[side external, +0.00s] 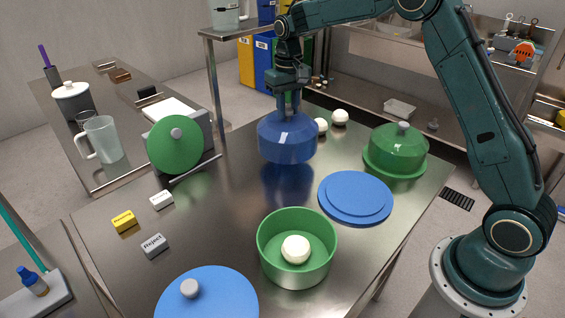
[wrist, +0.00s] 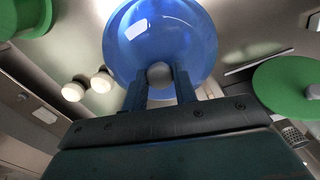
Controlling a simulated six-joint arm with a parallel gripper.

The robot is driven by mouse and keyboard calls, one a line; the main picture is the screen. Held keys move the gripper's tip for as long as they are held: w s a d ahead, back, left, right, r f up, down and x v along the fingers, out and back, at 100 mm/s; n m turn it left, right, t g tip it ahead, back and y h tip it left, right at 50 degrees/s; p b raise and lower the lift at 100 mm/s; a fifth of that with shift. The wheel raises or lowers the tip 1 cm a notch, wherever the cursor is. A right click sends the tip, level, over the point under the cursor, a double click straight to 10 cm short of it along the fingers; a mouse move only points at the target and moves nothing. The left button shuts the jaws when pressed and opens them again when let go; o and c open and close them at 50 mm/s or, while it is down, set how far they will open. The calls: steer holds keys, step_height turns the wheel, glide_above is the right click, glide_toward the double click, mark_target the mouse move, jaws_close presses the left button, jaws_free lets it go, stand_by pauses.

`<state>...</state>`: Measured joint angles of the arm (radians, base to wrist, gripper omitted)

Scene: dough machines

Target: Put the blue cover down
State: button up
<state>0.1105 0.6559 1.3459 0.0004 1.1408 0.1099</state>
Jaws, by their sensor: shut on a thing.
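The blue cover (side external: 287,138) is a translucent dome held in the air above the steel table, towards its back. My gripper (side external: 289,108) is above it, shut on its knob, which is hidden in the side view. In the wrist view the blue cover (wrist: 160,35) fills the top middle, and its grey knob (wrist: 159,74) sits between the two fingers of my gripper (wrist: 160,82). A flat round blue base (side external: 355,197) with a raised centre lies on the table to the right of and nearer than the cover, with nothing on it.
A green dome (side external: 398,148) stands on a green base at right. A green bowl (side external: 296,260) holds a dough ball (side external: 295,249). Two dough balls (side external: 340,117) lie behind the cover. A blue lid (side external: 207,297) is in front, a green disc (side external: 176,144) at left, with small labelled blocks (side external: 154,245) nearby.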

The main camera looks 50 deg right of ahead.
mark_target(288, 123)
steer(key=shift+f, duration=0.45)
steer(key=shift+f, duration=2.1)
steer(key=o, duration=1)
steer(key=shift+c, duration=0.2)
step_height(288, 123, up, 12)
steer(key=shift+f, duration=0.2)
steer(key=shift+r, duration=0.3)
